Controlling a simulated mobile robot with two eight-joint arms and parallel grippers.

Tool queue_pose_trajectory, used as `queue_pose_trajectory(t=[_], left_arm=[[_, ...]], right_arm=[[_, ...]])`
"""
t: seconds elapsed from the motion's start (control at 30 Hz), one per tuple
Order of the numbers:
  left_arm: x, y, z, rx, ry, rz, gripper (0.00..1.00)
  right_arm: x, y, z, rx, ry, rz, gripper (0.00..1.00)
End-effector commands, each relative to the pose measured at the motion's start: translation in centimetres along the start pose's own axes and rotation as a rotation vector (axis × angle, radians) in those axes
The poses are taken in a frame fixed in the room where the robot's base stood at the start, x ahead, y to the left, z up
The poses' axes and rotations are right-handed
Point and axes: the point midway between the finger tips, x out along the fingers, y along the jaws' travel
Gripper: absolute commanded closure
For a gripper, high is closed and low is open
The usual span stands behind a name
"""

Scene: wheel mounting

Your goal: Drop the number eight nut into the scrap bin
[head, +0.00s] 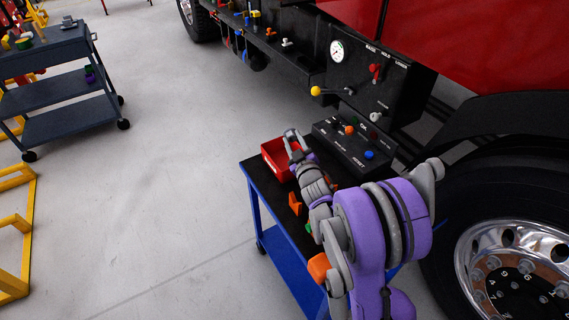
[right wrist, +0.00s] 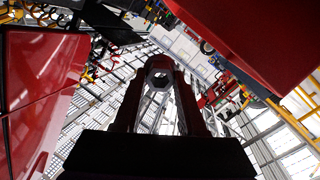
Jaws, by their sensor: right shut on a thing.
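My right gripper (head: 292,138) is at the red bin (head: 271,166) on the cart, over its right part in the head view. In the right wrist view its two dark fingers (right wrist: 158,82) are shut on a nut (right wrist: 160,76), a small grey ring at the fingertips. The nut's number cannot be read, and I cannot make out the nut in the head view. The inside of the bin is partly hidden by the gripper. My left gripper is not in view.
The truck wheel (head: 515,262) with numbered hub stands at right. A grey trolley (head: 50,90) is far left. Open floor lies between.

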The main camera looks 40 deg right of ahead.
Motion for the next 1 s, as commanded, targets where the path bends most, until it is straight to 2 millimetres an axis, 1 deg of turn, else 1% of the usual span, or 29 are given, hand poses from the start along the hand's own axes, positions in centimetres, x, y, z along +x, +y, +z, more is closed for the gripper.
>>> queue_pose_trajectory(t=[0.03, 0.1, 0.33, 0.37, 0.4, 0.53, 0.83, 0.93, 1.0], left_arm=[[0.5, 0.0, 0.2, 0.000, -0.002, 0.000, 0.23], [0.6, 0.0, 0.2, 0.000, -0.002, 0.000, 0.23], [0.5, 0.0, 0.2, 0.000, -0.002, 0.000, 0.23], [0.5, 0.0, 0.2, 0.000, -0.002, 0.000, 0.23], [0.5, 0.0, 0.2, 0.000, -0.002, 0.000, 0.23], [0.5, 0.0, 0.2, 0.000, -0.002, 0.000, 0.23], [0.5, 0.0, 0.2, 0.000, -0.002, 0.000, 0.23], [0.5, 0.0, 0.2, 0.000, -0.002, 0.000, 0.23], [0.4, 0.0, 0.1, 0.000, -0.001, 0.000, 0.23]], right_arm=[[0.0, -0.3, 0.5, 0.000, 0.000, 0.000, 1.00], [0.0, -0.4, 0.7, 0.000, 0.001, 0.000, 1.00], [0.0, -0.3, 0.6, 0.000, 0.001, 0.000, 1.00], [0.0, -0.3, 0.6, 0.000, 0.001, 0.000, 0.56], [0.0, -0.3, 0.6, 0.000, 0.001, 0.000, 0.49], [0.0, -0.3, 0.6, 0.000, 0.001, 0.000, 0.25], [-0.1, -0.3, 0.6, 0.000, 0.000, 0.000, 0.25], [-0.9, -0.3, 0.6, 0.000, 0.000, 0.000, 0.25], [-1.9, -0.3, 0.6, 0.000, 0.000, 0.000, 0.25]])
